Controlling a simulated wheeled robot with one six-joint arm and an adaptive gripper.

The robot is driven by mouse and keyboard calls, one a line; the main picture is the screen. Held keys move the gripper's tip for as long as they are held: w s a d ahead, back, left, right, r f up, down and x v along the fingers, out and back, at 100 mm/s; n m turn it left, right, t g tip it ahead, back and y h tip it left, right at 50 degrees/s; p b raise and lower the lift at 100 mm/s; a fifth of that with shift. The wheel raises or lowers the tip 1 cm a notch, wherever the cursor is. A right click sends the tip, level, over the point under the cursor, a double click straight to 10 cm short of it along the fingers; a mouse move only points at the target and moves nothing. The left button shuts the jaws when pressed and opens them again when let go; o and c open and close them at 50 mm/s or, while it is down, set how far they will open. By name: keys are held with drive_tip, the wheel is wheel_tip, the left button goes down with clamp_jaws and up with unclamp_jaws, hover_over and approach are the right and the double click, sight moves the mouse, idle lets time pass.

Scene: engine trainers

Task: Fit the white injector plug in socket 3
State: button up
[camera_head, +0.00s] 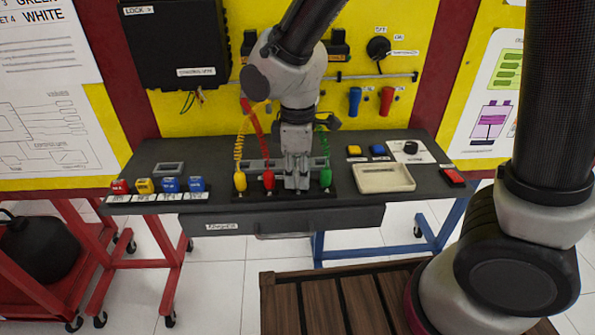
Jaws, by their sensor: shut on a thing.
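My gripper (297,184) points down at the dark socket strip at the bench's front edge, between the red plug (268,180) and the green plug (326,178). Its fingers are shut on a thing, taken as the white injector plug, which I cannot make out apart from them. The yellow plug (240,181) stands leftmost in the strip. Yellow, red and green coiled leads rise behind these plugs. Socket 3 and its label are hidden or too small to read; whether the held plug touches a socket cannot be told.
A cream tray (384,190) lies right of the strip. Red, yellow and blue blocks (170,184) stand at the bench's left. A wall sheet (45,18) reads "3 GREEN" and "4 WHITE". The bench (218,152) has bare room left of the leads.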

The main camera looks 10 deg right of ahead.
drive_tip(key=o, duration=0.6)
drive_tip(key=shift+r, duration=2.7)
drive_tip(key=shift+r, duration=0.15)
drive_tip(key=shift+r, duration=0.9)
drive_tip(key=o, duration=0.6)
